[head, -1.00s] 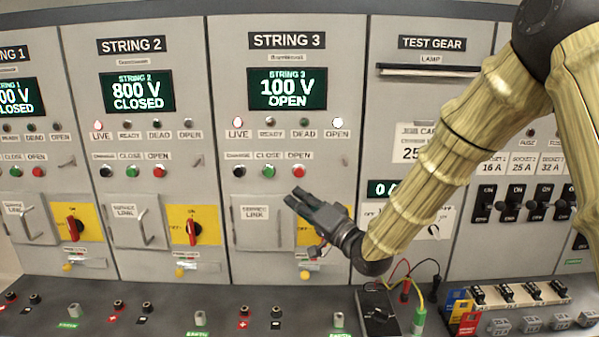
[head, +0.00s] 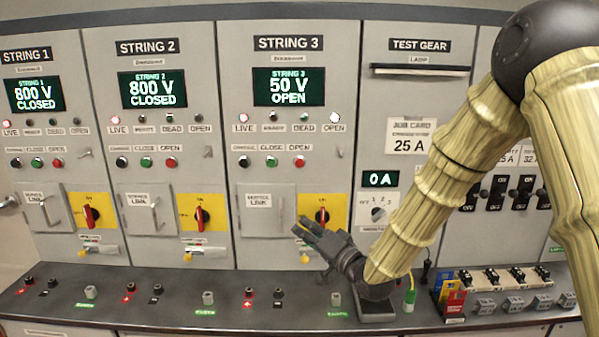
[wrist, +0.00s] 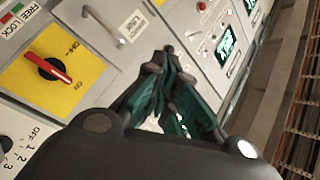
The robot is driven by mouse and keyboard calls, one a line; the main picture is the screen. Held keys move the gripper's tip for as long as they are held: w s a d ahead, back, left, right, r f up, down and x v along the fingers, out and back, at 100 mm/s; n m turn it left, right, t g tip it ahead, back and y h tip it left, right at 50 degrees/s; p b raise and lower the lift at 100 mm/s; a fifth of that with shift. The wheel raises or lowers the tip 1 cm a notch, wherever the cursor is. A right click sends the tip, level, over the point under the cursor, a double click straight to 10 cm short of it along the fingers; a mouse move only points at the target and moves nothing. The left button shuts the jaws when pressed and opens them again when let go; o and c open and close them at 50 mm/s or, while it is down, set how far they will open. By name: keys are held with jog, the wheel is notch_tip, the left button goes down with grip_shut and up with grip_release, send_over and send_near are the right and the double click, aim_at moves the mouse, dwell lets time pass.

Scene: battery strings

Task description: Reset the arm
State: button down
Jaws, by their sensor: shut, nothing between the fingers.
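My gripper (head: 308,230) is at the end of my arm in the head view, in front of the String 3 panel (head: 225,120), just below and left of its red rotary handle (head: 322,215) on a yellow plate. In the wrist view the dark green fingers (wrist: 168,85) are together with nothing between them. Whether the fingers touch the panel cannot be told. The String 3 display (head: 289,86) reads 50 V OPEN. The wrist view shows a red handle (wrist: 47,66) on a yellow plate and a grey service link door (wrist: 105,30).
Strings 1 and 2 displays (head: 152,89) read 800 V CLOSED. A counter (head: 60,300) with terminals runs below the panels. A dark meter (head: 375,308) lies under my arm. Coloured tags (head: 452,295) and small grey blocks (head: 513,303) are at the right.

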jog(key=s+d+f+g+h+b, duration=0.15)
jog(key=s+d+f+h, duration=0.35)
jog(key=f, duration=0.7)
jog(key=s+d+f+g, duration=0.25)
jog(key=s+f, duration=0.35)
jog(key=f, duration=0.7)
jog(key=s+d+f+g+h+b, duration=0.1)
jog(key=s+d+f+g+h, duration=0.15)
jog(key=s+f, duration=0.65)
jog(key=s+d+f+n+g+h, duration=0.1)
jog(key=s+d+f+g, duration=0.1)
jog(key=s+f, duration=0.4)
jog(key=s+d+f+n+g+h+b, duration=0.1)
jog(key=s+d+f, duration=0.4)
jog(key=s, duration=0.8)
jog(key=s+d+f+n+g+h, duration=0.1)
jog(key=s+d+f+g, duration=0.3)
jog(key=s+f, duration=0.4)
jog(key=shift+s+d+f+g+h, duration=0.15)
jog(key=shift+s+f+g+h, duration=0.35)
jog(key=shift+s+h, duration=0.4)
